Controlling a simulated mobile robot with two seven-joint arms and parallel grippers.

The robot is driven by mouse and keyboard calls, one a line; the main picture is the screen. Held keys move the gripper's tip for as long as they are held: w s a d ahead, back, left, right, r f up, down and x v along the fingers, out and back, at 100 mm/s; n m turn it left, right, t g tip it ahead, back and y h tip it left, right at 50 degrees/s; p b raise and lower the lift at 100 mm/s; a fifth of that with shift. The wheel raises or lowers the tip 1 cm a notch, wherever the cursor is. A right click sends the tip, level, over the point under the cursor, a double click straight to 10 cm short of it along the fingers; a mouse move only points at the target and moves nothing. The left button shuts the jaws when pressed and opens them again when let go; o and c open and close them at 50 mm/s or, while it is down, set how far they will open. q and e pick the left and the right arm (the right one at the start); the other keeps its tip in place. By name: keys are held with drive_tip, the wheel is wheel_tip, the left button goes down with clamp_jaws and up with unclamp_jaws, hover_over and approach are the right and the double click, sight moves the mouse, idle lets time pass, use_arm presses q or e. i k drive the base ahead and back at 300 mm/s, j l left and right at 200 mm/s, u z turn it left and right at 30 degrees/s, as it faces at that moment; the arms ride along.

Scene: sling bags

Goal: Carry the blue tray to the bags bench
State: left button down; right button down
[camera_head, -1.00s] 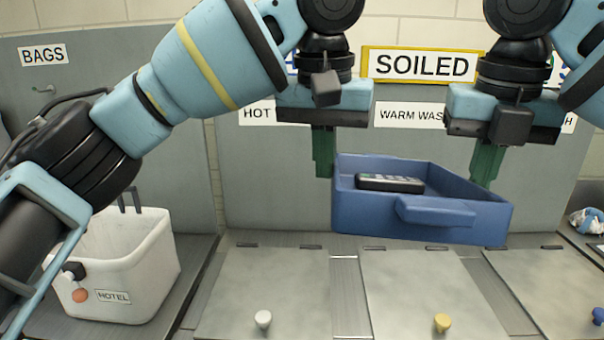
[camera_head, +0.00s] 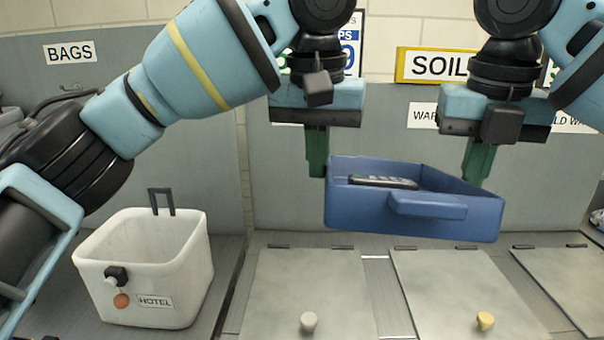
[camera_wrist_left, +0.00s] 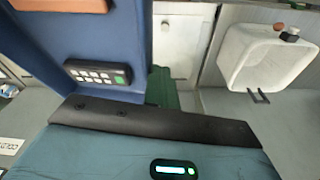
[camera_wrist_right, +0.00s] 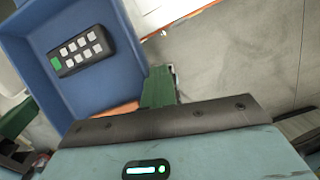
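The blue tray (camera_head: 425,207) hangs in the air in front of me, tipped slightly down at its right side. A dark remote-like device with light buttons (camera_head: 382,182) lies in it; the device also shows in the left wrist view (camera_wrist_left: 98,73) and the right wrist view (camera_wrist_right: 80,50). My left gripper (camera_head: 316,165) is shut on the tray's left wall. My right gripper (camera_head: 478,165) is shut on its right wall. The far fingers are mostly hidden. The bags bench (camera_head: 60,305) is at the left, below the BAGS sign (camera_head: 69,52).
A white HOTEL bin (camera_head: 145,265) with a dark handle stands on the bags bench. Below the tray is a counter with several grey lids (camera_head: 310,285), one with a grey knob (camera_head: 309,322), one with a yellow knob (camera_head: 485,320). A SOILED sign (camera_head: 435,66) is partly hidden behind my right arm.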

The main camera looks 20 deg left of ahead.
sight(55, 279)
drive_tip(key=k+j, duration=0.1)
drive_tip(key=j, duration=0.7)
drive_tip(key=k+j, duration=0.1)
drive_tip(key=j, duration=0.75)
drive_tip(key=k+j+u, duration=0.1)
drive_tip(key=j, duration=0.7)
drive_tip(key=k+j, duration=0.1)
drive_tip(key=j, duration=0.7)
drive_tip(key=k+j, duration=0.1)
drive_tip(key=j, duration=0.75)
